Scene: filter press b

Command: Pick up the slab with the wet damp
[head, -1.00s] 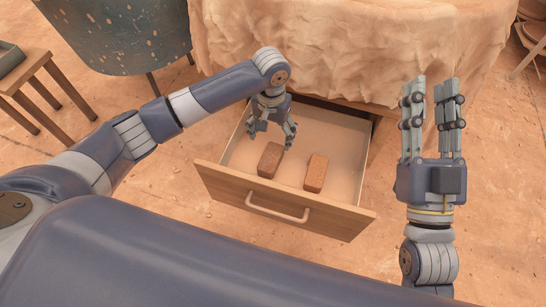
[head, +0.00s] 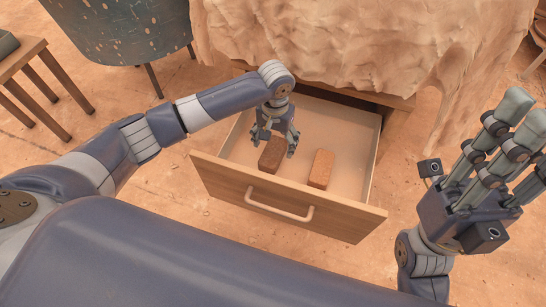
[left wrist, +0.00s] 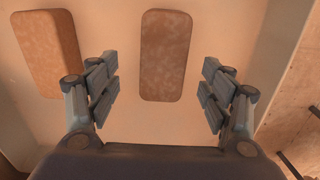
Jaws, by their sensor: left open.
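Two slabs lie apart on the floor of the open drawer (head: 225,179). The dark brown slab (head: 271,156) is on the left in the head view; in the left wrist view it is in the middle, with darker, damp-looking mottling (left wrist: 165,55). The lighter orange slab (head: 321,169) is to its right, and shows at upper left in the left wrist view (left wrist: 50,50). My left gripper (head: 274,146) is open and empty just over the dark slab, whose near end lies between its fingers in the left wrist view (left wrist: 160,82). My right gripper (head: 515,120) is open and empty, outside the drawer.
The drawer front has a handle (head: 280,204). A cloth-draped table (head: 330,45) stands behind and above the drawer. A small wooden table (head: 22,55) and a speckled blue-grey tub (head: 120,25) are at upper left. The drawer floor right of the orange slab is clear.

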